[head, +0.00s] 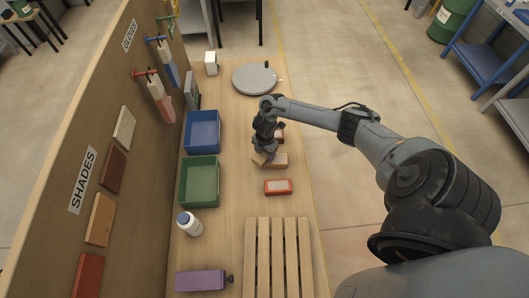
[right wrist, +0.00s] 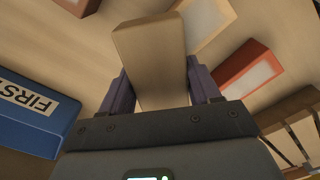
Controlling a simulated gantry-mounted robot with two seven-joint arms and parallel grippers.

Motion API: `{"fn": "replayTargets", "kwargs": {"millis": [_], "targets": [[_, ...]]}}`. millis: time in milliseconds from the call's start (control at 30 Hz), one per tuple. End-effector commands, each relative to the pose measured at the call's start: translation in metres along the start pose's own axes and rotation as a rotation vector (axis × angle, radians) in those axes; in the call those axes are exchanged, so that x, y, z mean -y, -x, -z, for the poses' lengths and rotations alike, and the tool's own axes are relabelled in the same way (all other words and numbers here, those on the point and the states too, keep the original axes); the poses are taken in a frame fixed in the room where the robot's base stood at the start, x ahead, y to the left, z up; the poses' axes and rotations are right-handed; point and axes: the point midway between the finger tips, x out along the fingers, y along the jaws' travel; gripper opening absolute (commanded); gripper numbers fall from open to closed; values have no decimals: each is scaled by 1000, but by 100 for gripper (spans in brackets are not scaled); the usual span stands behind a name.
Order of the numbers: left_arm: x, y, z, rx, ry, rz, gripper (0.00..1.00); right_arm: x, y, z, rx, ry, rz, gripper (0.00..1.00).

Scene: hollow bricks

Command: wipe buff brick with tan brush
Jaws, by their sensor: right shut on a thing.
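My right gripper (head: 264,152) is over the middle of the bench, pointing down. In the right wrist view its two fingers (right wrist: 162,90) are shut on a plain buff block (right wrist: 150,52), which looks like the buff brick. A tan block with a pale face (right wrist: 207,18) lies beside the held block; in the head view this tan block (head: 276,160) lies just right of the gripper. I cannot tell whether it is the tan brush; no bristles show. The held block is mostly hidden by the gripper in the head view. My left gripper is not in view.
A red block with a pale face (head: 278,187) lies nearer, before a slatted wooden pallet (head: 278,255). A grey disc (head: 254,77) is at the back.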

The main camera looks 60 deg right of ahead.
Motion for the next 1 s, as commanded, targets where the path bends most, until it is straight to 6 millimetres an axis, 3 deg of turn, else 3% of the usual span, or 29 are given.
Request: {"fn": "replayTargets", "kwargs": {"millis": [100, 700, 1000], "targets": [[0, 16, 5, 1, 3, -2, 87, 0, 26, -2, 3, 0, -4, 38], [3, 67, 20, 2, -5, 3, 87, 3, 76, -4, 1, -7, -1, 38], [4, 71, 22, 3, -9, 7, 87, 4, 80, -4, 1, -8, -1, 38]]}}
